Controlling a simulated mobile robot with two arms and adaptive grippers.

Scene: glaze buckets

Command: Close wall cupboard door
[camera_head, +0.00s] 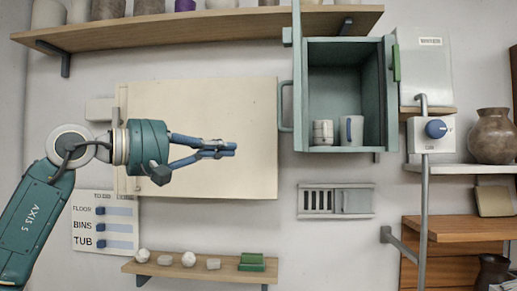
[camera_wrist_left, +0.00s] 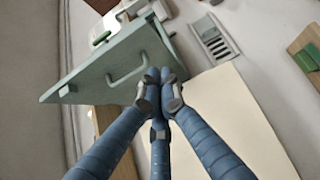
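The green wall cupboard (camera_head: 346,48) stands open, with its inside showing in the head view. Its door (camera_head: 298,75) is swung out on the left side and is seen nearly edge-on. The door's handle (camera_head: 284,107) points left. In the left wrist view the door (camera_wrist_left: 95,80) shows its outer face with the handle (camera_wrist_left: 127,68), beyond my fingertips. My left gripper (camera_head: 235,149) is left of and a little below the handle, apart from it in the head view. Its fingertips are together with nothing between them. My right gripper is not in view.
A white mug (camera_head: 322,133) and a blue-white cup (camera_head: 351,131) stand inside the cupboard. A cream board (camera_head: 240,105) is behind my gripper. A shelf (camera_head: 200,27) runs above, a vent (camera_head: 336,201) sits below, and a switch box (camera_head: 431,135) is to the right.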

